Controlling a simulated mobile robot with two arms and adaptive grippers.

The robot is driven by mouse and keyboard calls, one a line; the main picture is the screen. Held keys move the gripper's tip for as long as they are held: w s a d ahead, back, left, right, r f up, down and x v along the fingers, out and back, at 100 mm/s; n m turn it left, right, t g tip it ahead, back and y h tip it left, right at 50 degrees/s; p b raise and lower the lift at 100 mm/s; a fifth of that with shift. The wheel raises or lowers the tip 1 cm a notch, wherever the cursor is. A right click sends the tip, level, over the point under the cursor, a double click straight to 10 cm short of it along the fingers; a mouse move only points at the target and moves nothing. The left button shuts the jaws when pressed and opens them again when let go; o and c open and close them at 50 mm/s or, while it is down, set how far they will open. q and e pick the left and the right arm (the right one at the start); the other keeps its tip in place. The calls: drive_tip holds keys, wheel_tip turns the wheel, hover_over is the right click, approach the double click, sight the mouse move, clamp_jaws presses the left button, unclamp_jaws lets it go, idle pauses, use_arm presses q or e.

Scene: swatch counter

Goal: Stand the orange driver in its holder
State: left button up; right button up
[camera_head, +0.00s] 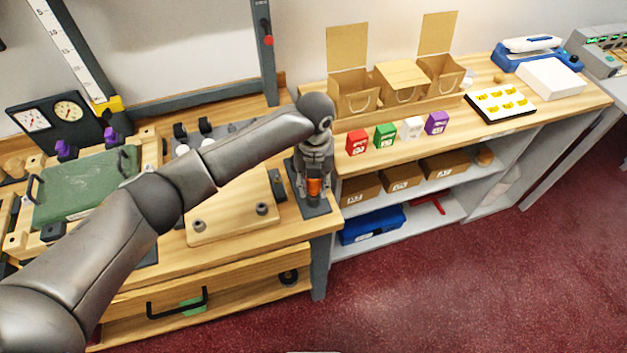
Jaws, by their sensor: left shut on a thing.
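My left arm reaches in from the left, and my left gripper (315,176) points down at the right end of the wooden workbench. It is shut on the orange driver (315,187), of which only a small orange part shows below the fingers. A dark grey stand (318,210), which looks like the holder, is directly below and around the driver. The gripper hides much of the stand, and I cannot tell whether the driver's tip is inside it. My right gripper is not in view.
A wooden board with pegs (235,216) lies left of the stand. A green panel (85,187) and a twin-dial gauge box (50,115) are farther left. A red box (357,142), a green box (385,135) and open cardboard cartons (354,92) stand on the right-hand counter.

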use_arm(q)
drive_tip(key=o, duration=1.5)
wheel_tip(320, 180, up, 6)
drive_tip(key=p, duration=0.5)
drive_tip(key=shift+p, duration=0.4)
